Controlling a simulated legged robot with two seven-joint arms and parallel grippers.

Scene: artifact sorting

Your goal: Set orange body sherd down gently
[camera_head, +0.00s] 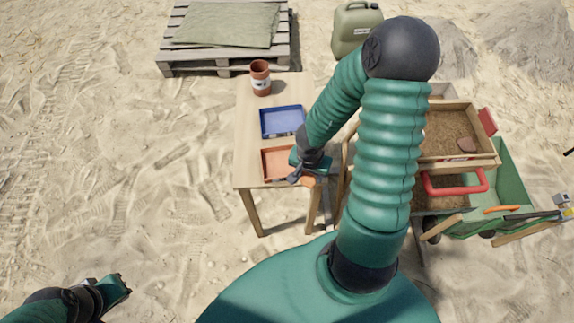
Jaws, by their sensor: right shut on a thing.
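My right gripper (303,176) is over the near right part of the orange tray (268,163) on the wooden table. It is shut on the orange body sherd (308,182), a small orange piece that shows just below the fingers near the table's right front edge. The gripper covers part of the sherd and the tray's right side. I cannot tell whether the sherd touches anything below it. My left gripper (120,286) is at the lower left over sand, away from the table; its jaw opening is unclear.
A blue tray (282,121) lies behind the orange one, and a terracotta pot (260,77) stands at the table's back. On the right, a wooden sieve box (452,135) with soil sits above a green wheelbarrow (512,180). Open sand lies left of the table.

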